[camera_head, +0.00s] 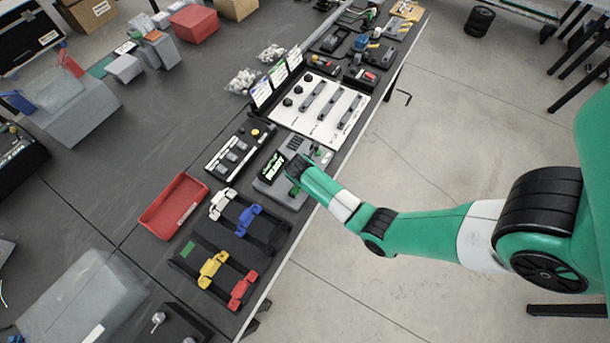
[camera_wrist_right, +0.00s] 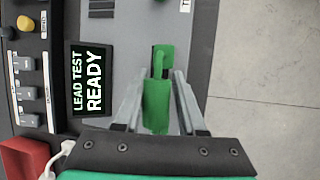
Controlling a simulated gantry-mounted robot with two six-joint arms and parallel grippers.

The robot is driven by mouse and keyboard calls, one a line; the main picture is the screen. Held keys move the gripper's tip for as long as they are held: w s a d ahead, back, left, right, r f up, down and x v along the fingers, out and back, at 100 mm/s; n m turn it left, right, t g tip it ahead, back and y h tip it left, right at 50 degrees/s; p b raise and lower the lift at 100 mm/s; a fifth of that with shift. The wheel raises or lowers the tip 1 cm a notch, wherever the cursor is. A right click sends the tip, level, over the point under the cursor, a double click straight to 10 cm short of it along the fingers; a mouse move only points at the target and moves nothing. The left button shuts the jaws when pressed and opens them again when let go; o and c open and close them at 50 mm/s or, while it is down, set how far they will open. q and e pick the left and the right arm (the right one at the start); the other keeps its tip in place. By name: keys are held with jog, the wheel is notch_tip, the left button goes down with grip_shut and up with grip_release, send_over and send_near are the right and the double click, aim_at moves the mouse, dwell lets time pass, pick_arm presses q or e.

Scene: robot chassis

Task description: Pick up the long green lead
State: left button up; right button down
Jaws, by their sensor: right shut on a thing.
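The long green lead (camera_wrist_right: 157,105) lies between the two grey fingers of my right gripper (camera_wrist_right: 160,78), which is shut on it. Its far end meets a dark green-edged socket area on the grey tester; I cannot tell if it is plugged in. The tester's screen (camera_wrist_right: 91,80) reads "LEAD TEST READY". In the head view the tester (camera_head: 264,187) sits at the bench's right edge, and my right gripper (camera_head: 297,172) is over it, largely hiding the lead. My left gripper is not in view.
Racks with white and blue plugs (camera_head: 249,219) and yellow and red plugs (camera_head: 213,270) stand nearer. A white panel (camera_head: 318,108) stands behind. The bench's left middle is clear.

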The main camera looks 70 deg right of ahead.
jog(key=r, duration=0.1)
jog(key=r+p, duration=0.1)
jog(key=r, duration=0.2)
jog(key=shift+w+a, duration=0.1)
jog(key=shift+w, duration=0.2)
jog(key=s+a+r+p, duration=0.5)
jog(key=s+a+r, duration=0.3)
jog(key=s, duration=0.2)
jog(key=shift+s+a+r, duration=0.25)
jog(key=shift+s+a, duration=0.1)
jog(key=shift+s, duration=0.05)
